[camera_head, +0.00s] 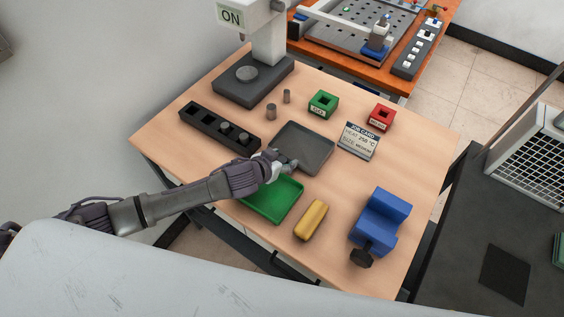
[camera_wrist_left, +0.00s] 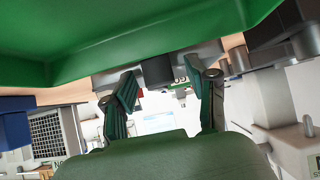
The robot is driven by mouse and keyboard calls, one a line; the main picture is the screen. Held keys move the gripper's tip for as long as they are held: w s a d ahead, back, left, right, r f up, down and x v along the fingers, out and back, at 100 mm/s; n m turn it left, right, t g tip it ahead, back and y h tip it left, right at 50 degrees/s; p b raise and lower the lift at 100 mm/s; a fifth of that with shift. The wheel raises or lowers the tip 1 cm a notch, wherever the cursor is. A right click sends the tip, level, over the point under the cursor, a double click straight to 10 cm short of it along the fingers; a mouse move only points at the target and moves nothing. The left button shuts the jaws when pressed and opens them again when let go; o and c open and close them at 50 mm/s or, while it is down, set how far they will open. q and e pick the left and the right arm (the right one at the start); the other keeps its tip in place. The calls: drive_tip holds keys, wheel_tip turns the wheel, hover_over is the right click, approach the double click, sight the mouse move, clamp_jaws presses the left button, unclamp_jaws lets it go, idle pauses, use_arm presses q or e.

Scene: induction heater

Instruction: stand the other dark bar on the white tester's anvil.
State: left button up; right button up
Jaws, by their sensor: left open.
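The white tester (camera_head: 268,35) stands at the back left of the wooden table, on a dark base. A round grey anvil (camera_head: 247,73) lies on that base with nothing standing on it. My left gripper (camera_head: 290,165) is open, low between the dark grey tray (camera_head: 318,142) and the green tray (camera_head: 262,208). In the left wrist view its two fingers (camera_wrist_left: 165,100) are apart. A dark blocky shape (camera_wrist_left: 158,70) shows between and beyond them; I cannot tell whether it is a bar.
A black rack (camera_head: 200,120) with round pieces lies at the left. Green (camera_head: 323,103) and red (camera_head: 382,117) holders and a job card (camera_head: 359,140) are behind and to the right. A yellow block (camera_head: 311,220) and blue vise (camera_head: 380,220) stand in front.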

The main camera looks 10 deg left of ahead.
use_arm(q)
clamp_jaws()
idle(0.3)
